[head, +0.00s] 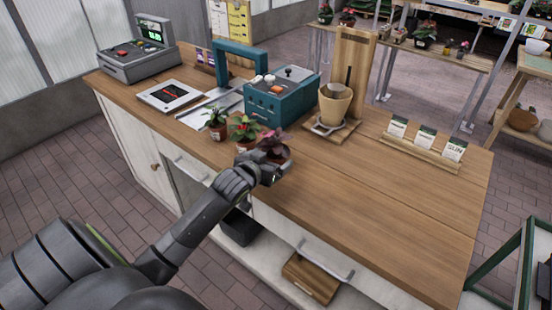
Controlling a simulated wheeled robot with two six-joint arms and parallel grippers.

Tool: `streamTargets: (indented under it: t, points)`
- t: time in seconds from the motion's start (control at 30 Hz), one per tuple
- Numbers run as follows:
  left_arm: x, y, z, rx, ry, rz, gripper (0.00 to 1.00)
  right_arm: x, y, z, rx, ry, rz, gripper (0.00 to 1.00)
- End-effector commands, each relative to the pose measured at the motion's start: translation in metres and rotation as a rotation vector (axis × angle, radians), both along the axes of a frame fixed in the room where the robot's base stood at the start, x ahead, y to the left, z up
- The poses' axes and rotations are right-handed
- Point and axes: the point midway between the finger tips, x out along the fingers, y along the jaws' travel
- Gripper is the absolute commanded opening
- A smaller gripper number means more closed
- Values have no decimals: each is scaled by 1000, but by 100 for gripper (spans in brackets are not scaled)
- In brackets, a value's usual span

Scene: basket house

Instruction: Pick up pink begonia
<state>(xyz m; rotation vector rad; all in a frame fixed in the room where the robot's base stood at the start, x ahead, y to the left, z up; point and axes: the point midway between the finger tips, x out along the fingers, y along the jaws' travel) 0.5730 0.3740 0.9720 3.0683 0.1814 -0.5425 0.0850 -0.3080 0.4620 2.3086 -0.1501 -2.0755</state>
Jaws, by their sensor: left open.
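Three small potted plants stand in a row near the front edge of the wooden counter. The rightmost, with dark pinkish-red leaves (272,143), looks most like the pink begonia. The middle plant (243,128) has green leaves with some red. The left plant (215,118) is green with a little red, in a terracotta pot. My left gripper (275,167) is open at the counter's front edge, right at the rightmost plant. It hides much of that plant's pot, and I cannot tell whether the fingers touch it. My right gripper is not in view.
Behind the plants stands a teal machine (280,97). A beige pot (334,104) sits on a wooden stand to its right. A rack of seed packets (424,147) is further right. The wooden counter (385,205) is clear at the front right.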

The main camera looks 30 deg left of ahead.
Motion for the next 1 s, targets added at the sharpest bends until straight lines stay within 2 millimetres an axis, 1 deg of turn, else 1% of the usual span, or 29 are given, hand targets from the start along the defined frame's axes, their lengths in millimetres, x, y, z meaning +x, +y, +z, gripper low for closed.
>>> streamTargets:
  t: [0.1, 0.33, 0.57, 0.7, 0.83, 1.0]
  points:
    - [10, 1, -3, -1, 0, 0, 88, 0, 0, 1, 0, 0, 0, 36]
    - [18, 3, -6, 0, 0, 0, 88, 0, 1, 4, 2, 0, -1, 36]
    - [43, 8, -13, -2, 1, 1, 88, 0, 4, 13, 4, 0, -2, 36]
    - [55, 9, -19, -2, 1, 1, 88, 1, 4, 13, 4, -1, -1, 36]
    - [60, 10, -21, -1, 1, 0, 88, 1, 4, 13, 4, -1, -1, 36]
    - [61, 10, -22, 0, 0, -1, 88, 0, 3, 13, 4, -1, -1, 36]
